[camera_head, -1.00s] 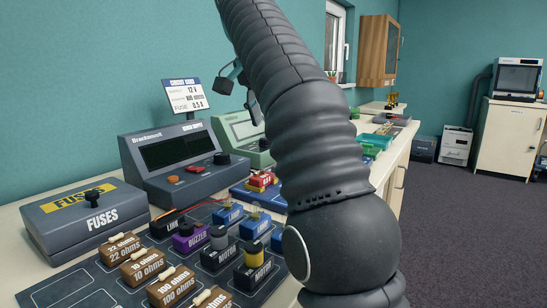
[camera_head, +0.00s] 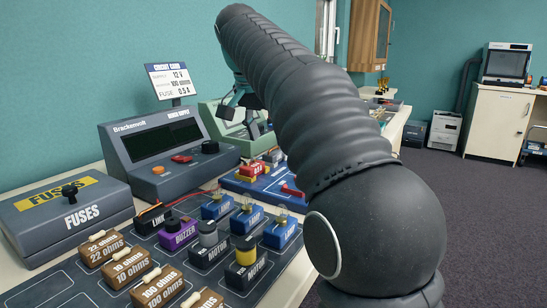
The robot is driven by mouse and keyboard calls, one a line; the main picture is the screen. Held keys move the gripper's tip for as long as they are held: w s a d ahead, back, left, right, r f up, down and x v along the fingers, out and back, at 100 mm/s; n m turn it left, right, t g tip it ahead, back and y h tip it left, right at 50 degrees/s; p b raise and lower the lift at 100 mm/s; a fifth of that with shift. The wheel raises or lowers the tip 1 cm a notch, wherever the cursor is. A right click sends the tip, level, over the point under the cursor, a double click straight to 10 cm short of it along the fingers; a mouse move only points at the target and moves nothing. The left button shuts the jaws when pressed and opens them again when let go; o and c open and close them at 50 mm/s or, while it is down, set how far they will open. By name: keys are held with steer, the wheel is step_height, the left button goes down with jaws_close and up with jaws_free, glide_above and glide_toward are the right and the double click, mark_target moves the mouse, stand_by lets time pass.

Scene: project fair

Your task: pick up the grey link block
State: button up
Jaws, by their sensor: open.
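The block labelled LINK (camera_head: 152,217) sits at the back left of the dark parts board (camera_head: 62,283). It looks dark grey, and a thin red wire or strip shows at its top. My gripper (camera_head: 250,118) is partly hidden behind my own black arm. It hangs in front of the pale green instrument, beyond and to the right of the LINK block, and is apart from it. The jaws are open, and I see nothing held between them.
A purple buzzer (camera_head: 179,232), blue lamp blocks (camera_head: 280,233), motor blocks (camera_head: 246,268) and brown resistor blocks (camera_head: 103,247) crowd around. The fuses box (camera_head: 67,215) and power supply (camera_head: 155,150) stand behind. A blue board (camera_head: 243,186) with a red key block lies beyond.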

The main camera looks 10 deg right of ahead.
mark_target(273, 149)
steer(key=shift+b+x, duration=0.55)
steer(key=shift+x, duration=2.2)
steer(key=shift+w+d+r, duration=0.1)
steer(key=shift+d, duration=0.05)
jaws_close()
